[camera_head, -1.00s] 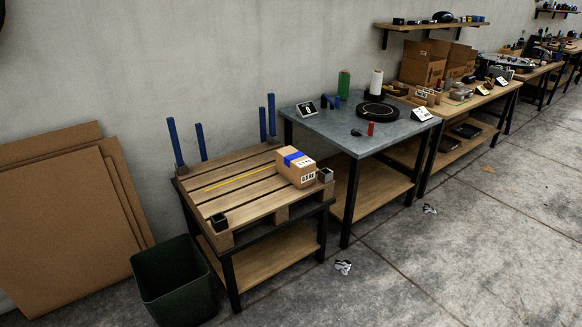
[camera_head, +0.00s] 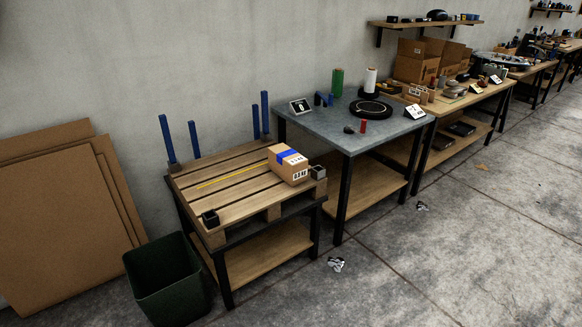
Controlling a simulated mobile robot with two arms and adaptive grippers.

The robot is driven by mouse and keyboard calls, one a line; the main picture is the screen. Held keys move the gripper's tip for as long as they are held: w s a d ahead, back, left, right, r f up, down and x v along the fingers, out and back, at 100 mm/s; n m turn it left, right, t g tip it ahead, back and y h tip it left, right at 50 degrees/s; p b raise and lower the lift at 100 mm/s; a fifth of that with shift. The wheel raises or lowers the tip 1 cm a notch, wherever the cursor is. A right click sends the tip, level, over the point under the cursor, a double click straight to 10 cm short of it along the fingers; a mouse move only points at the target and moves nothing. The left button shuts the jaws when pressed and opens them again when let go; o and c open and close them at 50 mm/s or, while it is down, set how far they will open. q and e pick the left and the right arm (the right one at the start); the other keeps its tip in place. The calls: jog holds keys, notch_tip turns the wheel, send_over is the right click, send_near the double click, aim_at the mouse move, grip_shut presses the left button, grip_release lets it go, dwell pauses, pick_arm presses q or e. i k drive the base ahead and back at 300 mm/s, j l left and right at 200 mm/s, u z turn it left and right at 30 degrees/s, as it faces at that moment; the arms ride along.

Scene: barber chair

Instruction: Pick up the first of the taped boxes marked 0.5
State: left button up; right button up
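One cardboard box (camera_head: 288,165) with blue tape across its top and a white printed label on its front sits on the slatted wooden pallet top (camera_head: 228,199) of the nearest table, toward its right end. The label's print is too small to read surely. Other boxes (camera_head: 416,62), open cardboard ones, stand on a bench farther back. Neither of my grippers shows in the head view.
A dark green bin (camera_head: 168,280) and flat cardboard sheets (camera_head: 52,225) are at left.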

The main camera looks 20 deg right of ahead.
aim_at(287, 164)
jog(key=l+u, duration=0.1)
jog(key=l, duration=0.5)
jog(key=k+l+u, duration=0.1)
jog(key=l, duration=0.5)
jog(key=l+u, duration=0.1)
jog(key=l, duration=0.55)
jog(key=k+l+u, duration=0.1)
jog(key=l, duration=0.45)
jog(key=i+l+u, duration=0.1)
jog(key=i+l, duration=0.15)
jog(key=i+l+u, duration=0.1)
jog(key=i+l, duration=0.15)
jog(key=l, duration=0.2)
jog(key=i+l+u, duration=0.15)
jog(key=l, duration=0.25)
jog(key=i+l+u, duration=0.1)
jog(key=i+l, duration=0.25)
jog(key=i+l+u, duration=0.1)
jog(key=l, duration=0.4)
jog(key=i, duration=0.1)
